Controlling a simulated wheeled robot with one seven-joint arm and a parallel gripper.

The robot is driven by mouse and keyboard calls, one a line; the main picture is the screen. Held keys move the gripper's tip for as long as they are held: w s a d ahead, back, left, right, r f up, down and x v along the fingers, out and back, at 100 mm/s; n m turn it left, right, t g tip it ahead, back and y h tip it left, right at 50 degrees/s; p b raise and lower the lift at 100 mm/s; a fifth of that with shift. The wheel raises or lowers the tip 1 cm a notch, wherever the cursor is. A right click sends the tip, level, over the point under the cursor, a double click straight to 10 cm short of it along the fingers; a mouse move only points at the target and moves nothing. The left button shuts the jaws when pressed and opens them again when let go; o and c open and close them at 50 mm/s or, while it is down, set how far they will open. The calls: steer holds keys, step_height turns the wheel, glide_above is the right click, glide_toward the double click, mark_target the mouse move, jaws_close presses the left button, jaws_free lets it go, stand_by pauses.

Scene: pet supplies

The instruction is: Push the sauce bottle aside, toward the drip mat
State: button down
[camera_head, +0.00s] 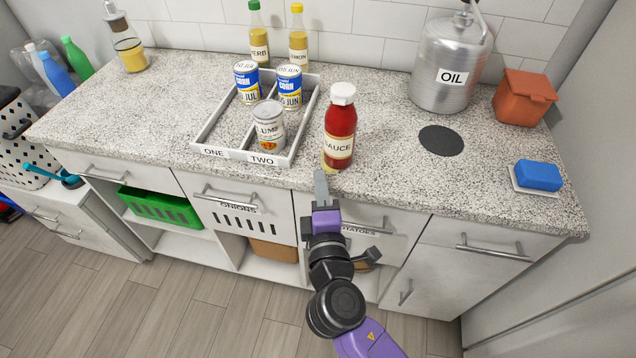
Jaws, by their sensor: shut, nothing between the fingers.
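The sauce bottle (340,130) is red with a white cap and a "SAUCE" label. It stands upright on the counter, just right of the divided tray. The drip mat (441,140) is a dark round disc lying flat on the counter to the right of the bottle, with bare counter between them. My gripper (321,178) is shut and empty. Its fingertips are at the counter's front edge, in front of the bottle's base and slightly to its left. I cannot tell whether they touch the bottle.
A white divided tray (211,150) marked ONE and TWO holds several cans, close to the bottle's left. Behind the mat stand a metal OIL can (450,65) and a terracotta container (523,97). A blue sponge (539,175) lies on a dish at right.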

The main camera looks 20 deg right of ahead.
mark_target(382, 178)
steer(key=p+x, duration=0.1)
steer(key=x, duration=0.5)
steer(key=shift+w+d, duration=0.25)
steer(key=shift+w, duration=0.1)
steer(key=s+d, duration=0.2)
steer(key=d, duration=0.1)
steer(key=s+d+p, duration=0.1)
steer(key=s+d, duration=0.2)
steer(key=d, duration=0.1)
steer(key=s+d, duration=0.3)
steer(key=shift+s+d+p, duration=0.15)
steer(key=shift+d+p, duration=0.1)
steer(key=shift+p, duration=0.1)
steer(key=shift+s+d, duration=0.15)
steer(key=shift+d, duration=0.05)
steer(key=shift+s, duration=0.1)
